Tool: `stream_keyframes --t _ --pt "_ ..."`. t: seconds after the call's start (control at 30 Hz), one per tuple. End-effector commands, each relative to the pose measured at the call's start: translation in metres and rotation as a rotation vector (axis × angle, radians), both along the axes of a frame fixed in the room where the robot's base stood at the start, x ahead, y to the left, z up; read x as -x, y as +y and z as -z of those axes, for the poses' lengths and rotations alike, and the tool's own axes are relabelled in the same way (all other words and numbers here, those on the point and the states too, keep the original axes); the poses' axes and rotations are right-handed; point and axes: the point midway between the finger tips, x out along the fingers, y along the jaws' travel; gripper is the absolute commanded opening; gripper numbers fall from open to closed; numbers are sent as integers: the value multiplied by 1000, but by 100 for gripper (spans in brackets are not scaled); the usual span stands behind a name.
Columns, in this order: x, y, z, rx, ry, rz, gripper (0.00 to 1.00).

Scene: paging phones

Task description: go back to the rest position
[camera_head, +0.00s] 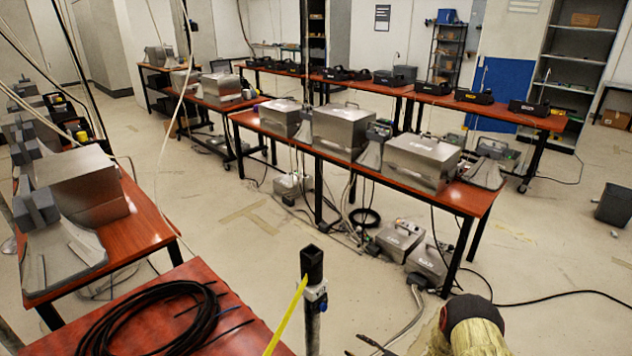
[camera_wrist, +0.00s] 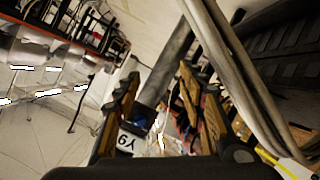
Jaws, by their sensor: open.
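My gripper (camera_wrist: 158,85) shows in the wrist view with its two fingers spread apart, tan pads facing inward. No held object can be made out between the fingers. A small white label with dark characters (camera_wrist: 130,143) shows low between them; I cannot tell what it is fixed to. In the head view, part of my arm (camera_head: 473,325) shows at the bottom right, and the gripper itself is not clearly seen there.
A red-topped table with a coiled black cable (camera_head: 150,318) is close at the bottom left. A dark post (camera_head: 313,290) stands beside it. A long table with metal boxes (camera_head: 340,130) crosses the middle. Cables and boxes (camera_head: 400,240) lie on the floor. Open floor (camera_head: 560,250) is at the right.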

Motion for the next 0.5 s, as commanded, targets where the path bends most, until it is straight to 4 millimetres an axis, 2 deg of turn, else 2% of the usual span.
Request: stream_keyframes --t 0.03,0.1,0.23,0.37,0.47,0.5 --pt "9 -11 22 31 102 50 41" --pt "20 -33 44 79 238 130 41" --pt "36 -76 50 162 453 295 41" --pt "56 -116 25 228 637 471 41" --pt "77 -140 -12 261 762 613 41" --pt "86 -147 -31 269 807 667 41"
